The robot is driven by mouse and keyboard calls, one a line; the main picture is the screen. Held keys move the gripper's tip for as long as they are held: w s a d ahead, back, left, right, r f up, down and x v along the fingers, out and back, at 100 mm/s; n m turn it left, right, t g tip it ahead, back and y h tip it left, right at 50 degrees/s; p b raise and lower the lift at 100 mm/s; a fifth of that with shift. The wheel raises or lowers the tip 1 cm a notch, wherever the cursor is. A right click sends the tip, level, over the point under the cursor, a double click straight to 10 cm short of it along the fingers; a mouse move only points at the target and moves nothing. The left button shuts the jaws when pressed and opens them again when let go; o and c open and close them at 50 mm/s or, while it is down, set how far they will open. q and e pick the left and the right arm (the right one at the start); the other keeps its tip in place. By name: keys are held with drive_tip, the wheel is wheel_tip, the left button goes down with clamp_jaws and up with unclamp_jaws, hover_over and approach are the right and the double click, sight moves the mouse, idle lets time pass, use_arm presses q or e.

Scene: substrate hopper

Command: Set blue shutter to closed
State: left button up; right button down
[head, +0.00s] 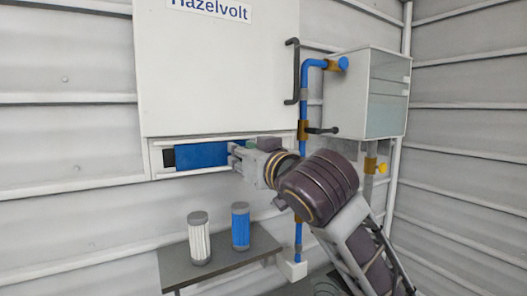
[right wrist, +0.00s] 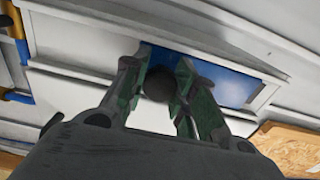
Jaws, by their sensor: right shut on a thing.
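The blue shutter (head: 203,155) sits in a white slot frame (head: 160,146) under the white hopper box (head: 215,70). A narrow dark gap shows at the slot's left end; my gripper hides the slot's right part. My right gripper (head: 236,157) reaches in from the right to the shutter's front. In the right wrist view my right gripper (right wrist: 160,78) has its green-padded fingers shut on a dark round knob (right wrist: 158,84), in front of the blue shutter (right wrist: 225,82). My left gripper is in neither view.
A grey shelf (head: 225,262) below holds a white filter cartridge (head: 199,240) and a blue one (head: 240,228). A cabinet (head: 370,92) hangs at the right.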

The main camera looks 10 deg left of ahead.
sight(223, 154)
drive_tip(key=shift+s+a, duration=0.55)
drive_tip(key=shift+a, duration=0.15)
drive_tip(key=shift+s+a, duration=0.5)
drive_tip(key=shift+a, duration=0.2)
drive_tip(key=c, duration=1.4)
unclamp_jaws()
drive_tip(key=o, duration=0.3)
drive_tip(key=shift+s+a, duration=0.1)
drive_tip(key=shift+a, duration=0.1)
drive_tip(key=shift+d, duration=0.2)
drive_tip(key=shift+v, duration=5.9)
